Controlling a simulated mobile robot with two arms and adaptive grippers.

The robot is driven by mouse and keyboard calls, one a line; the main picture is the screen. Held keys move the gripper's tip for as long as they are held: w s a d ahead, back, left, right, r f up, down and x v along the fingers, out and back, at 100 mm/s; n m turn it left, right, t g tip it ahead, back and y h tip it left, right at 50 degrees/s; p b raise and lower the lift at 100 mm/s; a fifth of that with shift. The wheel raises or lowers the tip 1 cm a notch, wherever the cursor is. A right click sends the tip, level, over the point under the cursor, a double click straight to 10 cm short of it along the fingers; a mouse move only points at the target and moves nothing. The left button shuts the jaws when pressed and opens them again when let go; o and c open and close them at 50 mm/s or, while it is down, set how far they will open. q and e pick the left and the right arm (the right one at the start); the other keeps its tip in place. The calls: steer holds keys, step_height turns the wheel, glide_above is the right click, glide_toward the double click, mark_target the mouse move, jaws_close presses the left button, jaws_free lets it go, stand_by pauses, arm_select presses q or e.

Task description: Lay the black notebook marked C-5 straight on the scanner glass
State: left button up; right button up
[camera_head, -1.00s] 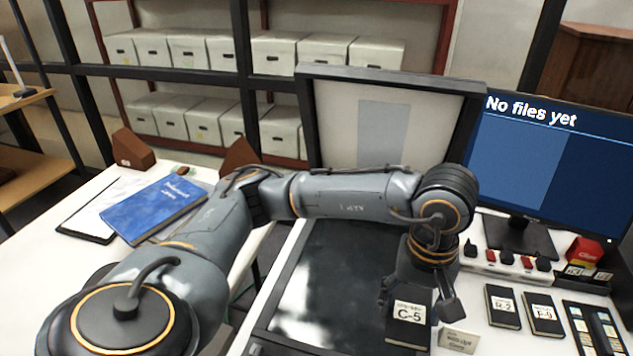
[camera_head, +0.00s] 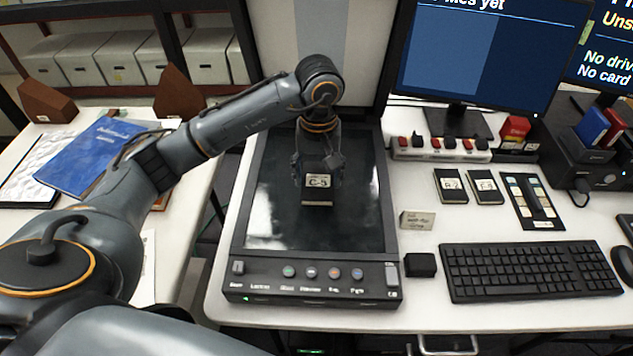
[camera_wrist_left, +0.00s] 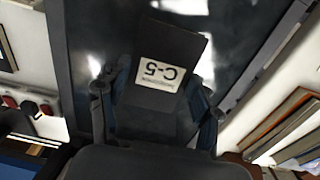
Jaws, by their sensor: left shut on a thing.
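The black notebook marked C-5 (camera_head: 319,194) is over the dark scanner glass (camera_head: 275,215), near the middle of its width. My left gripper (camera_head: 320,165) points down and is shut on the notebook. In the left wrist view the notebook (camera_wrist_left: 165,55) sits between the two fingers, with its white C-5 label upside down in that picture. It looks nearly in line with the glass edges in the head view. I cannot tell whether it touches the glass. The scanner lid (camera_head: 310,40) stands open behind. My right gripper is not in view.
Notebooks R-2 (camera_head: 451,187) and another one (camera_head: 484,187) lie right of the scanner, by a small card (camera_head: 417,220) and a keyboard (camera_head: 530,270). A monitor (camera_head: 490,50) stands behind. A blue book (camera_head: 88,155) lies on the left table.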

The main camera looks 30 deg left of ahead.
mark_target(317, 176)
arm_select(q)
steer(key=shift+w+a+f, duration=0.3)
steer(key=shift+w+f, duration=0.1)
steer(key=shift+f, duration=0.15)
step_height(317, 176, down, 3)
steer(key=shift+w+a+f+p, duration=0.1)
steer(key=shift+w+a+p, duration=0.05)
steer(key=shift+p, duration=0.35)
steer(key=shift+f, duration=0.2)
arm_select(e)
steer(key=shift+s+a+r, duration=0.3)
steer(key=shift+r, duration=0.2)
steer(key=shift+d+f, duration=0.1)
arm_select(q)
steer(key=shift+f, duration=0.2)
steer(key=o, duration=1.2)
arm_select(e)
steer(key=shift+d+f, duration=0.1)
arm_select(q)
steer(key=shift+r, duration=0.15)
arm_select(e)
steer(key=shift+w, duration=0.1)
